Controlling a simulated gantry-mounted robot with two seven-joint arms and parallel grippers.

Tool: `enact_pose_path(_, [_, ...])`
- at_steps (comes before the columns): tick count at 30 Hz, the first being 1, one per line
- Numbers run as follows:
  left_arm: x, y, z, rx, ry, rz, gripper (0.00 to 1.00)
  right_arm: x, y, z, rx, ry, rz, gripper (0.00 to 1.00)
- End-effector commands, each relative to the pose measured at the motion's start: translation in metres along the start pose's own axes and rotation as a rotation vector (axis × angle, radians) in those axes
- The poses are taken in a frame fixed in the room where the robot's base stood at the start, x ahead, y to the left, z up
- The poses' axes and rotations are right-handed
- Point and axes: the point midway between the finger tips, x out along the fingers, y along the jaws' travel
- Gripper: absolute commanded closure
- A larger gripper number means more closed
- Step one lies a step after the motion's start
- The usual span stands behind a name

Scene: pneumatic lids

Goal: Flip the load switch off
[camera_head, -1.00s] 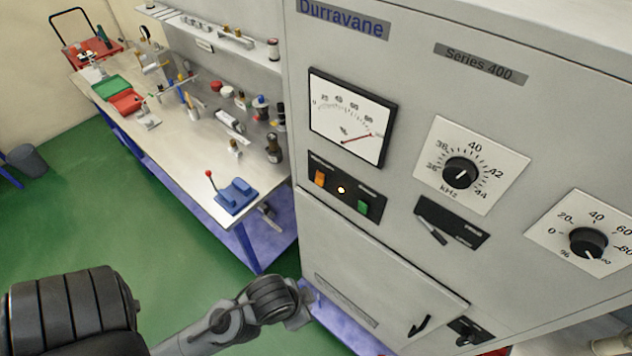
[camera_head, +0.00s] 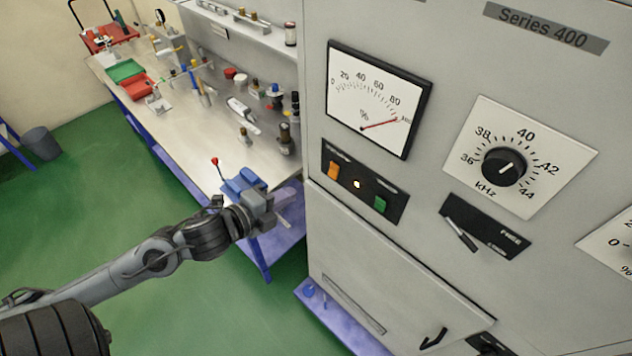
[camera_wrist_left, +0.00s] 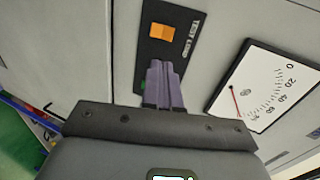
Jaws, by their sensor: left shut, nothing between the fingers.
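The load switch is an orange rocker (camera_head: 333,171), also in the left wrist view (camera_wrist_left: 162,34) beside a "TEST LOAD" label. It sits on a black panel (camera_head: 345,193) on the grey cabinet, with a lit lamp and a green rocker (camera_head: 380,205) to its right. My left gripper (camera_head: 290,196) is shut and empty, left of the cabinet and below the orange rocker in the head view. In the left wrist view its closed fingers (camera_wrist_left: 164,68) overlap the panel below the orange rocker, hiding the lamp and most of the green rocker. Contact cannot be told.
A meter (camera_head: 377,98) is above the panel, its needle near the top of its scale. A kHz dial (camera_head: 504,166) and a small lever (camera_head: 460,234) are to the right. A workbench (camera_head: 190,135) with tools stands left of the cabinet.

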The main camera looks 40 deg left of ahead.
Motion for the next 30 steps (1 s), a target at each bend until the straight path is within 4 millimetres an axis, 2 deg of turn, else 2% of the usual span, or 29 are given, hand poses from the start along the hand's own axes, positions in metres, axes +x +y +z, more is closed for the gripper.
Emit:
enact_pose_path(4, [0.003, 0.006, 0.000, 0.032, 0.005, 0.004, 1.00, 0.008, -0.001, 0.003, 0.003, -0.002, -0.003, 1.00])
enact_pose_path(20, [0.006, 0.007, 0.000, 0.028, 0.004, 0.006, 1.00, 0.009, -0.001, 0.004, 0.003, -0.002, -0.003, 1.00])
enact_pose_path(28, [0.029, 0.009, 0.001, 0.030, 0.004, 0.004, 1.00, 0.021, 0.000, 0.009, -0.005, -0.003, 0.003, 1.00])
enact_pose_path(30, [0.037, 0.005, 0.001, 0.026, 0.003, 0.004, 1.00, 0.018, 0.001, 0.008, -0.006, -0.005, 0.004, 1.00])
